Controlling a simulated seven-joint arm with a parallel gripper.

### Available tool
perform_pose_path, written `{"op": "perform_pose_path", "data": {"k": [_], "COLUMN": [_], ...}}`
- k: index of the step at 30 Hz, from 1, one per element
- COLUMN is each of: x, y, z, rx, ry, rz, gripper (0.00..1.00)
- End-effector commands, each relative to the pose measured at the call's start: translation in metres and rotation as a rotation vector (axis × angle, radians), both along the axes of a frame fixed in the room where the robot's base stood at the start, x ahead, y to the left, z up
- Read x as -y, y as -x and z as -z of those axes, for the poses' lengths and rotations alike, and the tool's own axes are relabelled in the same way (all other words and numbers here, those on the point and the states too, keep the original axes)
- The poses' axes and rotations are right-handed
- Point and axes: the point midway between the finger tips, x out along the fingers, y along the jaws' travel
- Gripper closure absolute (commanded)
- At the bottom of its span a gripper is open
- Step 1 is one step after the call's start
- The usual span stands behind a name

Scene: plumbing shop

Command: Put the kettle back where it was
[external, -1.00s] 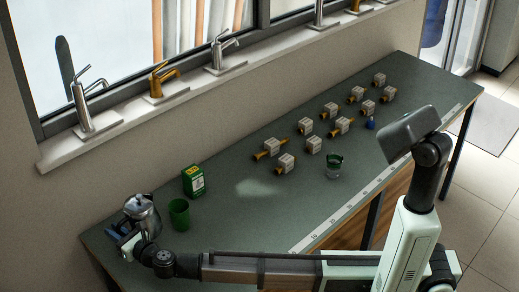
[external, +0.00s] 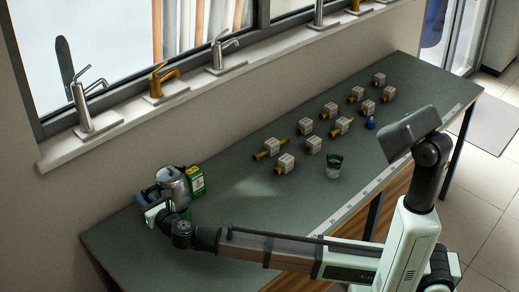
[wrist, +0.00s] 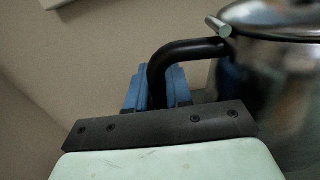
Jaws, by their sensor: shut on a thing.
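The shiny metal kettle (external: 173,184) is at the left end of the green counter, and its side and lid edge fill the right of the wrist view (wrist: 285,85). My gripper (external: 142,199) has its blue fingers shut on the kettle's black handle (wrist: 190,49), left of the kettle body. The kettle looks upright. I cannot tell whether its base touches the counter, as my wrist hides it in the external view.
A green and yellow box (external: 196,181) stands close behind the kettle, partly hidden by it. A green cup (external: 185,213) is mostly hidden by my arm and the kettle. The counter's left corner is clear.

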Motion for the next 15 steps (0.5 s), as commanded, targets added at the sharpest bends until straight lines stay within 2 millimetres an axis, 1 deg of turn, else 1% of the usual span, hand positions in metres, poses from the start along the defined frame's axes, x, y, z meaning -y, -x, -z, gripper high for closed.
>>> {"op": "perform_pose_path", "data": {"k": [1,2,3,5,6,9,12,15], "x": [0.017,0.024,0.035,0.051,0.063,0.090,0.115,0.135], "y": [-0.019,-0.028,-0.042,-0.061,-0.074,-0.103,-0.127,-0.145], "z": [0.000,0.000,0.000,0.000,0.000,0.000,0.000,0.000], "rx": [0.001,0.003,0.002,0.003,0.003,0.002,0.003,0.002], "ry": [0.000,0.000,0.001,0.000,0.000,0.000,-0.001,-0.002], "rz": [0.034,0.052,0.077,0.116,0.141,0.205,0.258,0.300], "gripper": [1.00,1.00,1.00,1.00,1.00,1.00,1.00,1.00]}}
